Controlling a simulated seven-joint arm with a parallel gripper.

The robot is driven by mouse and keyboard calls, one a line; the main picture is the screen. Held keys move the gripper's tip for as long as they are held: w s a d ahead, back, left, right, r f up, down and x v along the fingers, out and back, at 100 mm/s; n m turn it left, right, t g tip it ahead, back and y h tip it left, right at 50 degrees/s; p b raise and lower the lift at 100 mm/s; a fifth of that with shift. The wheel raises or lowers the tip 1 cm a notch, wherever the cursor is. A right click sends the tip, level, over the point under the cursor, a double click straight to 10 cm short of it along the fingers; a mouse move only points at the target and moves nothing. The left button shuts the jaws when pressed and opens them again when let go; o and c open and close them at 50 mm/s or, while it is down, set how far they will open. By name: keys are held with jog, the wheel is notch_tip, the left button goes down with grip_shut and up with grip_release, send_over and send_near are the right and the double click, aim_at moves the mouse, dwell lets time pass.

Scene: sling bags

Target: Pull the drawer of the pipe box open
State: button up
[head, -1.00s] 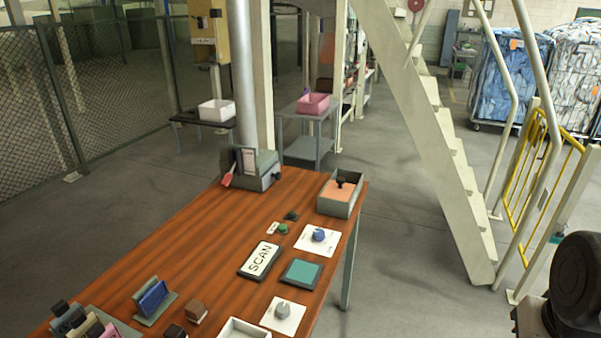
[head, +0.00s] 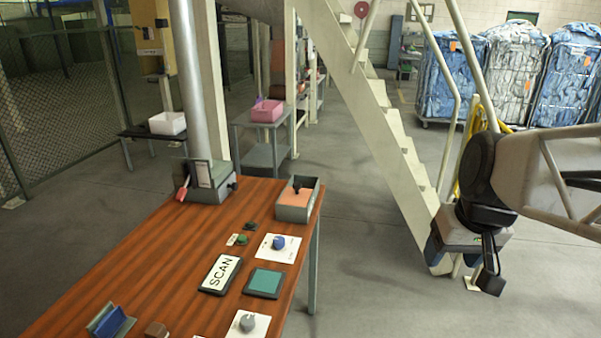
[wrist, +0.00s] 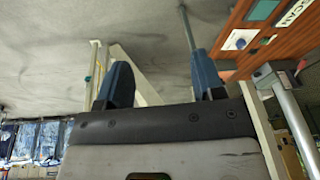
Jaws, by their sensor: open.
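An open grey box (head: 291,213) with an orange inside and a black knob is at the far right corner. My gripper (head: 490,280) hangs well right of the table, off its edge. In the wrist view my gripper (wrist: 163,75) has its blue-grey fingers apart, with nothing between them.
The table (head: 150,265) bears a SCAN sign (head: 220,273), a teal pad (head: 264,283), a blue knob on a white plate (head: 291,250) and a grey knob (head: 247,322). A cream staircase (head: 375,130) stands behind. Open floor lies between table and arm.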

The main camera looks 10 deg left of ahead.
jog(key=w+a+n+y, duration=0.1)
jog(key=w+a+n, duration=0.2)
jog(key=w+a, duration=0.75)
jog(key=w+a+n+g+y, duration=0.15)
jog(key=w+a, duration=0.55)
jog(key=w, duration=0.7)
jog(key=w+a+n+t+y, duration=0.15)
jog(key=w+a+n, duration=0.25)
jog(key=w+a, duration=0.65)
jog(key=n+g+y, duration=0.3)
jog(key=n+y, duration=0.1)
jog(key=n, duration=0.3)
send_near(234, 183)
jog(key=x, duration=0.3)
jog(key=shift+d+f, duration=0.1)
jog(key=shift+d, duration=0.2)
jog(key=shift+a+f, duration=0.1)
jog(key=shift+x, duration=3.8)
jog(key=shift+w, duration=0.1)
